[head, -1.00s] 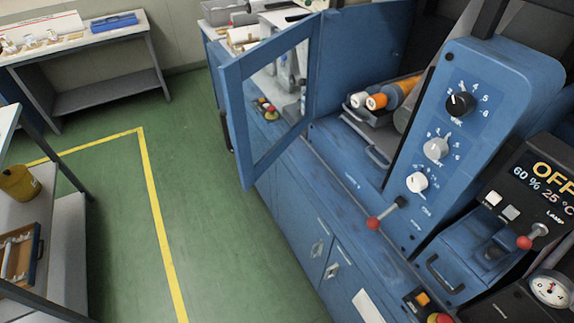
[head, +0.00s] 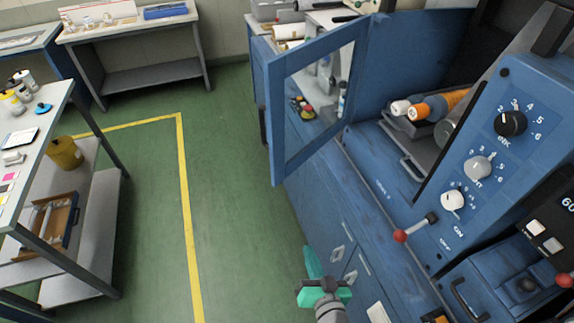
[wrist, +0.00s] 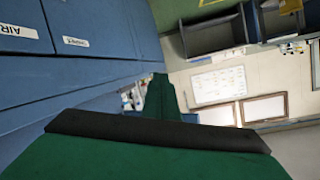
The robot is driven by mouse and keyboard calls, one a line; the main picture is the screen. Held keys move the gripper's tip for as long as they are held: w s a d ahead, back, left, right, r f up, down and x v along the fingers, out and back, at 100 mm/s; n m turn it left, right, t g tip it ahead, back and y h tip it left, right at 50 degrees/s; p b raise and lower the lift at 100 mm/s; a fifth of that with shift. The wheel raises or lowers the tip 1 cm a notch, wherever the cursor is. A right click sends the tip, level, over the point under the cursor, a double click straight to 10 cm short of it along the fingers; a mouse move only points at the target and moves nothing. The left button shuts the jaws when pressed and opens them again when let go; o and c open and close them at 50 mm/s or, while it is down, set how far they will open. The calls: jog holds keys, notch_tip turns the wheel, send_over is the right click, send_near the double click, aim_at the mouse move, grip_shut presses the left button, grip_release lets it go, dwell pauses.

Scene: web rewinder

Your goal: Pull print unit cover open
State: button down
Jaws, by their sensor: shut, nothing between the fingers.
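The print unit cover, a blue frame with a clear window (head: 278,125), stands swung out from the blue machine in the head view. The bay with rollers behind it is exposed. A dark handle (head: 263,128) shows at its outer edge. My green gripper (head: 312,264) is low in the head view, in front of the machine's lower cabinet doors, below and apart from the cover. Its fingers are shut and empty. In the wrist view the green fingers (wrist: 158,98) point along blue panels with white labels; the cover cannot be made out there.
The blue machine (head: 375,245) with knobs and a red-tipped lever (head: 402,236) fills the right. A grey shelf table (head: 98,200) stands at left and a workbench (head: 150,75) at the back. Green floor with a yellow line (head: 186,215) is clear between them.

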aim_at(277, 158)
jog(key=w+d+r+n+g+y, duration=0.15)
jog(key=r+n+y, duration=0.4)
jog(key=r, duration=0.65)
jog(key=w+d+r+n+g+y, duration=0.1)
jog(key=w+d+r+n+y, duration=0.15)
jog(key=r+n+y, duration=0.65)
jog(key=w+a+m+h, duration=0.1)
jog(key=w+a, duration=0.2)
jog(key=w+a+r+m+h, duration=0.1)
jog(key=w+a+h, duration=0.1)
jog(key=w+a, duration=0.1)
jog(key=w+a+r+m+h, duration=0.1)
jog(key=w+a, duration=0.1)
jog(key=a, duration=0.2)
jog(key=shift+w+a+r+t, duration=0.15)
jog(key=shift+w+r+t, duration=0.1)
jog(key=shift+w, duration=0.15)
jog(key=shift+w, duration=0.1)
